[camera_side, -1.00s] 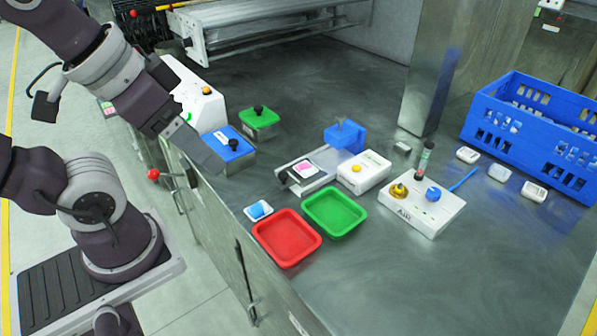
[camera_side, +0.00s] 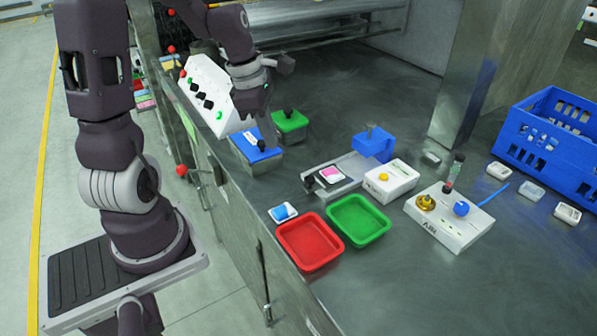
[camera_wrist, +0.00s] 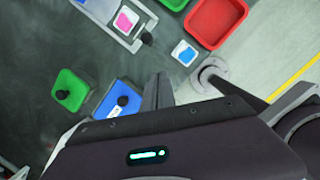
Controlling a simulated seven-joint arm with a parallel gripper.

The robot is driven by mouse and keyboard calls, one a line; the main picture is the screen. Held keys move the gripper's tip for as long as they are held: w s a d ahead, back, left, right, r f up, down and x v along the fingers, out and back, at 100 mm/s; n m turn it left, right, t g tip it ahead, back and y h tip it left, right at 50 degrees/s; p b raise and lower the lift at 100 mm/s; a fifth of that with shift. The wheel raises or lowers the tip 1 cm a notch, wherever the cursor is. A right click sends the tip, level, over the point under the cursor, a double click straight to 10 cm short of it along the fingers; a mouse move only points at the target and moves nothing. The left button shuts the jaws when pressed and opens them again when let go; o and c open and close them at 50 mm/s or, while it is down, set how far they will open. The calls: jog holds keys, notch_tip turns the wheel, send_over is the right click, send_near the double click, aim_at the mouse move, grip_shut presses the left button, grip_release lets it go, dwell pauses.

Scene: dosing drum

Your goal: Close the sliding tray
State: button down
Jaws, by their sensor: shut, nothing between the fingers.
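The sliding tray (camera_side: 347,185) is a grey metal slide with a black knob at its near-left end, and it sticks out from beside a blue block (camera_side: 374,143). A white pad with a pink top (camera_side: 331,174) lies on it. The tray shows at the top of the wrist view (camera_wrist: 135,44), with the knob at its lower end. My gripper (camera_side: 271,145) is shut and empty, above and beside the blue-lidded box (camera_side: 252,142), left of the tray and apart from it. In the wrist view, my fingers (camera_wrist: 159,78) point towards the tray's side of the table.
A green-lidded box (camera_side: 290,124) stands behind the blue-lidded one. Red (camera_side: 310,243) and green (camera_side: 358,220) bins and a blue-and-white pad (camera_side: 283,213) lie in front of the tray. A white box with a yellow button (camera_side: 390,180) is to its right.

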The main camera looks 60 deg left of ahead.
aim_at(333, 167)
jog(key=f, duration=0.3)
jog(key=w+f+n, duration=0.1)
jog(key=f, duration=0.3)
jog(key=w+f+n, duration=0.1)
jog(key=f, duration=0.2)
jog(key=shift+a+f, duration=0.2)
jog(key=w, duration=0.1)
jog(key=w+d+f, duration=0.1)
jog(key=w, duration=0.1)
jog(key=shift+d+f, duration=0.15)
jog(key=shift+d, duration=0.05)
jog(key=shift+w+d, duration=0.2)
jog(key=shift+w, duration=0.15)
jog(key=shift+w, duration=0.15)
jog(key=w, duration=1.1)
jog(key=shift+w, duration=0.6)
